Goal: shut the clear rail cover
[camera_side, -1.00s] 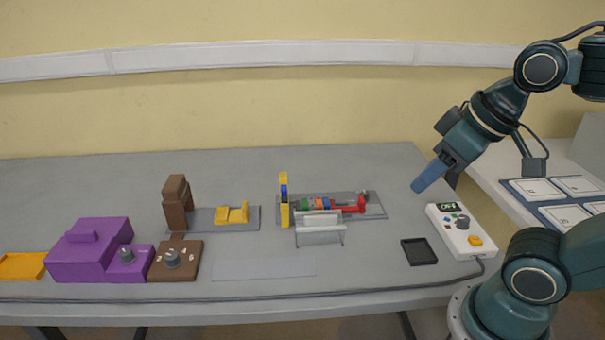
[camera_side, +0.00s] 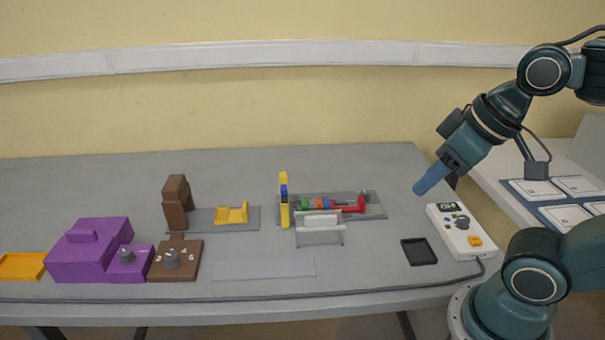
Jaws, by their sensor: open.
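The clear rail cover (camera_side: 320,236) is a pale, see-through piece at the front of a grey base plate (camera_side: 373,209). It looks swung down toward me, away from the rail. Behind it a row of small coloured blocks (camera_side: 316,204), green, blue, orange and red, sits on the rail, with a red lever-like part (camera_side: 350,207) at its right end. My gripper (camera_side: 420,188) has blue fingers and hangs above the table, to the right of the rail and apart from it. Nothing shows between its fingers; they overlap in this view.
A yellow and blue upright post (camera_side: 284,200) stands at the rail's left end. A white control box (camera_side: 456,231) lies below my gripper, with a black tray (camera_side: 419,251) beside it. Brown and purple boxes (camera_side: 92,250) stand at left. The front middle holds a flat grey sheet (camera_side: 264,268).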

